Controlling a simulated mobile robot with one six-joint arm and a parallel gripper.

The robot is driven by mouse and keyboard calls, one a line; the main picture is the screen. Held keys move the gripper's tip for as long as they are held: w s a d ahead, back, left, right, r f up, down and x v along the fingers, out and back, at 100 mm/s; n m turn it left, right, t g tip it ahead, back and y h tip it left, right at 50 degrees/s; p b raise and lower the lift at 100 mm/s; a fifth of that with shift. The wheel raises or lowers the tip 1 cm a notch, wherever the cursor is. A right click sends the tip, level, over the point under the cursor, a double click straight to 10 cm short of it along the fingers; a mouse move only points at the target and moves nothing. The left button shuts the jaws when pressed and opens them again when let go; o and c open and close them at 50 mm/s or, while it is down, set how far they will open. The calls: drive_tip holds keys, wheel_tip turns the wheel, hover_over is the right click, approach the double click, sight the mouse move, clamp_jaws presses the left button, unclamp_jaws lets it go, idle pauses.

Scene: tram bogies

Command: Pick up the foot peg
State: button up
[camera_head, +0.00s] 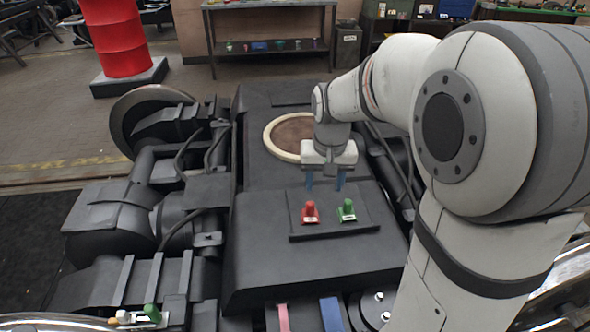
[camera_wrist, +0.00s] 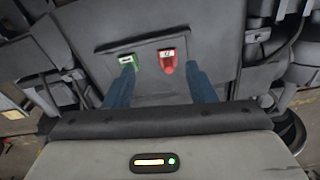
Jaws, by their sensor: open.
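Two small peg-like pieces stand on a dark raised plate (camera_head: 330,226) on the bogie: a red one (camera_head: 310,214) on the left and a green one (camera_head: 347,212) on the right. Each has a white label; I cannot tell which is the foot peg. My gripper (camera_head: 325,187) is open and empty, its blue fingers pointing down above the plate, behind the two pieces. In the wrist view, the red piece (camera_wrist: 168,62) shows between the fingers, nearer the right one, and the green piece (camera_wrist: 128,62) is by the left fingertip.
Another green peg (camera_head: 152,313) stands with small light pieces at the lower left. A round pale-rimmed opening (camera_head: 271,141) lies behind the plate. Bogie frame parts and cables flank both sides. A red barrel (camera_head: 117,38) and a shelf with small items (camera_head: 270,46) stand farther back.

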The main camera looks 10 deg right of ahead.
drive_tip(key=m+g+b, duration=0.1)
drive_tip(key=m+b, duration=0.1)
drive_tip(key=b, duration=0.1)
hover_over(310, 203)
drive_tip(key=f, duration=1.5)
drive_tip(key=shift+w+a+f, duration=0.2)
drive_tip(key=shift+a+f, duration=0.05)
drive_tip(key=shift+a, duration=0.05)
drive_tip(key=f, duration=0.5)
drive_tip(key=f+b, duration=0.1)
drive_tip(key=f, duration=0.2)
drive_tip(key=shift+s+d, duration=0.15)
drive_tip(key=shift+d, duration=0.2)
drive_tip(key=c, duration=1)
